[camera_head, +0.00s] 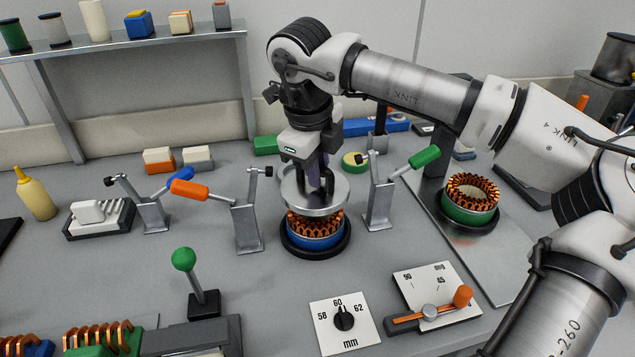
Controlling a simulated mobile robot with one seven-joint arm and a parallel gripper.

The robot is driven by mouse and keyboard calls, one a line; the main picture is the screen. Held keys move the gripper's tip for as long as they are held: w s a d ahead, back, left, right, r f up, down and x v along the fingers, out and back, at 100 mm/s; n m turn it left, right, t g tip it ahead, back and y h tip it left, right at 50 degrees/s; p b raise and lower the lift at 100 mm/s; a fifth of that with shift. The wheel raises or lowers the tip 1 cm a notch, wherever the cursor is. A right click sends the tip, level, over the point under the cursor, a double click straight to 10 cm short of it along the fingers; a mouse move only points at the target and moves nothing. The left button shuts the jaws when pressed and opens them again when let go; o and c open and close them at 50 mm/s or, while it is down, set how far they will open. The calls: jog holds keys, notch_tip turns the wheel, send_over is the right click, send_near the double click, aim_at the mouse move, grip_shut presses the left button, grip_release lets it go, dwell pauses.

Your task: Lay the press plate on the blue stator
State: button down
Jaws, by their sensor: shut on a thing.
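The press plate (294,197) is a round silver metal disc. My gripper (322,187) is shut on the middle of the plate from above. The blue stator (316,234), with copper windings on top, stands in a dark round base in the middle of the bench. The plate is over the stator and covers the back of its windings. From this view I cannot tell whether the plate touches the windings or hangs just above them.
Toggle clamps with an orange handle (189,189) and a green handle (424,157) stand left and right of the stator. A green stator (470,203) stands at right. A dial card (344,325) and an orange-knobbed slider (435,302) lie in front. A green-knobbed lever (184,259) stands front left.

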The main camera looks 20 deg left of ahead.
aim_at(311, 195)
notch_tip(311, 195, down, 3)
jog(key=shift+f, duration=0.2)
jog(key=shift+f+b, duration=0.6)
jog(key=c, duration=1.4)
grip_release()
jog(key=shift+r, duration=0.15)
jog(key=shift+r+p, duration=0.25)
jog(key=shift+p, duration=0.2)
notch_tip(311, 195, up, 12)
jog(key=s, duration=0.2)
jog(key=shift+s+a+r, duration=0.15)
jog(key=shift+a, duration=0.05)
